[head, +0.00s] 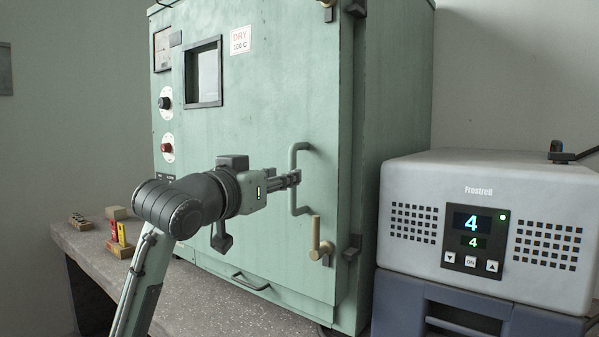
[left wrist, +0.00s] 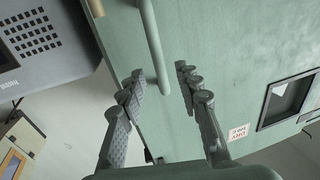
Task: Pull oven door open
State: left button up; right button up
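The oven (head: 265,110) is a tall pale green cabinet, and its door looks shut. A green vertical bar handle (head: 300,148) stands on the door's right side; it also shows in the left wrist view (left wrist: 153,45). My left gripper (head: 296,178) is at the handle's middle, and its fingertips overlap it in the head view. In the left wrist view the gripper (left wrist: 159,80) has its fingers spread, with the bar between the fingertips and a gap on both sides. A tan lever (head: 316,238) sits below the handle. My right gripper is not in view.
A grey-white box with a digital display (head: 480,205) stands close to the oven's right, on a blue-grey base (head: 400,300). Small items, including a red and yellow piece (head: 121,236), lie on the bench (head: 85,245) at left. The space before the door is otherwise clear.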

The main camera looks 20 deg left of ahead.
aim_at(292, 205)
pick_arm(q)
jog(key=w, duration=0.5)
jog(key=shift+d, duration=0.35)
jog(key=shift+w, duration=0.15)
jog(key=shift+d, duration=0.1)
grip_shut()
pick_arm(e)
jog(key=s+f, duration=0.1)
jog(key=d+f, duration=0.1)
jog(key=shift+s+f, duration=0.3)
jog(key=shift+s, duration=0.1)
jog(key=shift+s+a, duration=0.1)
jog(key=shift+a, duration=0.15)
